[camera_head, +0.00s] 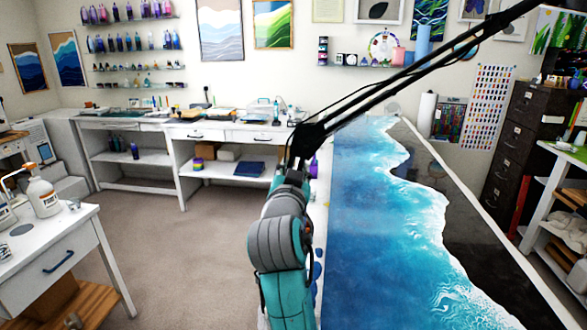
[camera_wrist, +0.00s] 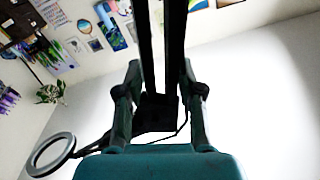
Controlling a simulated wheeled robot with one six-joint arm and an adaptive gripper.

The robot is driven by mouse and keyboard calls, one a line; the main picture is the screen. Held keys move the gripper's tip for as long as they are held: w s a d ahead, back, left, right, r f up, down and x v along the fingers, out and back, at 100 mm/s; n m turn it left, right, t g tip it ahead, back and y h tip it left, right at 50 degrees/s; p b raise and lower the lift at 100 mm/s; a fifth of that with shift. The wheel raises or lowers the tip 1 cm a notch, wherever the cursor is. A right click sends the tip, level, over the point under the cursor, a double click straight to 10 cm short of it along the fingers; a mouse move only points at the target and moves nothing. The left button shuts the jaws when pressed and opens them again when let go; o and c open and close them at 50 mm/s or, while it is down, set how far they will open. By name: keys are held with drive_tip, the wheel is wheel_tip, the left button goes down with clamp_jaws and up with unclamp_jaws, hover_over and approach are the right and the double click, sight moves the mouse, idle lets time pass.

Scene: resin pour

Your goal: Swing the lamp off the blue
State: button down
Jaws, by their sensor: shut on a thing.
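The lamp has a long black double-bar arm (camera_head: 425,72) that slants from the upper right down to my gripper (camera_head: 303,143) in the head view. In the wrist view the lamp's bars (camera_wrist: 163,45) run between my gripper's two fingers (camera_wrist: 160,85), which are shut on its dark end block. A grey ring head (camera_wrist: 50,155) shows at the lower left there. The head is not clear in the head view. The blue wave-patterned resin surface (camera_head: 375,215) lies on the long table, right of my arm. The lamp arm crosses above its far part.
A dark panel (camera_head: 460,205) borders the blue on the right. A white bench (camera_head: 185,132) stands along the back wall, and a white table (camera_head: 75,250) with bottles is at left. The floor (camera_head: 180,250) left of my arm is clear. A dark drawer cabinet (camera_head: 520,130) stands at right.

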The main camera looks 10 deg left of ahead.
drive_tip(key=shift+s, duration=0.2)
idle(0.5)
drive_tip(key=c, duration=0.7)
unclamp_jaws()
drive_tip(key=s, duration=1.2)
drive_tip(key=shift+f, duration=0.4)
